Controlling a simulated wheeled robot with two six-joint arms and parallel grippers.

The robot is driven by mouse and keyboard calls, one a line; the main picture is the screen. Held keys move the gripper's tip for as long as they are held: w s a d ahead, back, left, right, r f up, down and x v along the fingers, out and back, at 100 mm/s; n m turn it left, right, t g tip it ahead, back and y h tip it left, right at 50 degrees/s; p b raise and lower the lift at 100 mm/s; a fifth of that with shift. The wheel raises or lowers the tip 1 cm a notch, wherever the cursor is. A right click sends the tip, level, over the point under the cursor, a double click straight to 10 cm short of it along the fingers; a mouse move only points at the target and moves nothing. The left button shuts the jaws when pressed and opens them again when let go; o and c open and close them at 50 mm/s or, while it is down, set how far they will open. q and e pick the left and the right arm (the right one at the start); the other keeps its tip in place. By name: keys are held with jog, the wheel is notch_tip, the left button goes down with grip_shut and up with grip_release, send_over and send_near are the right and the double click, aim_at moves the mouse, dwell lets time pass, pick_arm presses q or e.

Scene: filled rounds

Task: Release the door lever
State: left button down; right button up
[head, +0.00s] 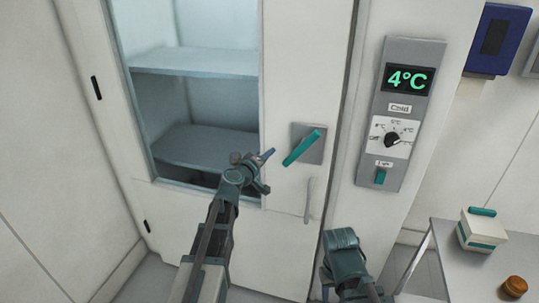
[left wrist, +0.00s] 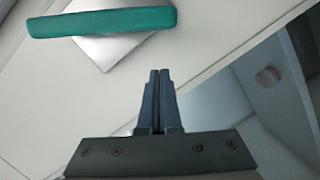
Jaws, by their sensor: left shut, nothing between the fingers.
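The door lever (head: 301,148) is a teal bar on a grey square plate (head: 314,150) on the white cold-room door. It slants from lower left to upper right in the head view. The lever also shows in the left wrist view (left wrist: 102,22), across the top left. My left gripper (head: 268,155) is shut and empty, just left of the lever and apart from it. Its closed fingers show in the left wrist view (left wrist: 158,78), below the lever. My right arm shows at the bottom of the head view, but its fingers cannot be made out.
The door has a window (head: 190,100) with shelves behind it and a vertical handle (head: 308,200) below the lever. A control panel (head: 407,115) reading 4°C is to the right. A side table (head: 450,275) holds a white and teal box (head: 480,230) and a brown round jar (head: 514,287).

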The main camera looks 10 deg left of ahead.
pick_arm(q)
jog(key=p+v, duration=0.1)
jog(key=v, duration=0.8)
jog(key=shift+s, duration=0.3)
jog(key=shift+r, duration=0.15)
jog(key=s+d+f+m+g+h, duration=0.2)
jog(key=s+d+f+m+g, duration=0.3)
jog(key=d, duration=0.4)
jog(key=s+d+f+m+g+h, duration=0.1)
jog(key=s+d+f+m+g, duration=0.4)
jog(key=d, duration=0.5)
jog(key=s+f+m+g+y, duration=0.1)
jog(key=s+f+g+y, duration=0.2)
jog(key=s, duration=0.4)
jog(key=s+a+f+m+g+y, duration=0.1)
jog(key=s+f+g+y, duration=0.2)
jog(key=s+f+y, duration=0.2)
jog(key=s+f, duration=0.1)
jog(key=s, duration=0.2)
jog(key=shift+s+a+m+g, duration=0.15)
jog(key=shift+a+m+g, duration=0.15)
jog(key=shift+m, duration=0.1)
jog(key=c, duration=1.5)
grip_release()
jog(key=shift+c, duration=0.2)
